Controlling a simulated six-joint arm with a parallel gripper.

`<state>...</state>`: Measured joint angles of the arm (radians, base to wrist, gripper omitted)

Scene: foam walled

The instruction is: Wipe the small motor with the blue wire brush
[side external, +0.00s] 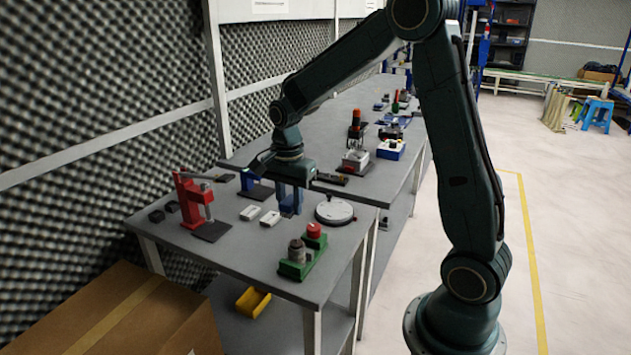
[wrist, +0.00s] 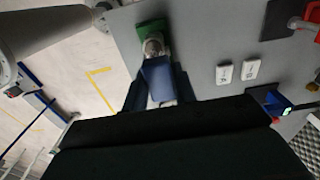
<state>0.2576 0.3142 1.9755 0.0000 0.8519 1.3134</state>
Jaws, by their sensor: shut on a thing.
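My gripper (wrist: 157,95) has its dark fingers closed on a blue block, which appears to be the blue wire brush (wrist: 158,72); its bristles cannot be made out. In the side view my gripper (side external: 290,204) points down above the front table, and the brush is hard to tell from the blue fingers. A grey metal cylinder, probably the small motor (side external: 297,250), stands on a green base (side external: 314,262) near the table's front edge. In the wrist view the grey part (wrist: 152,47) shows just beyond the brush, partly covered; contact cannot be told.
A red button (side external: 314,230) sits on the green base. Two white blocks (side external: 260,215), a round silver disc (side external: 334,212) and a red press (side external: 193,200) stand on the grey table (side external: 225,262). A foam wall (side external: 110,150) runs along the left. A cardboard box (side external: 120,315) is in front.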

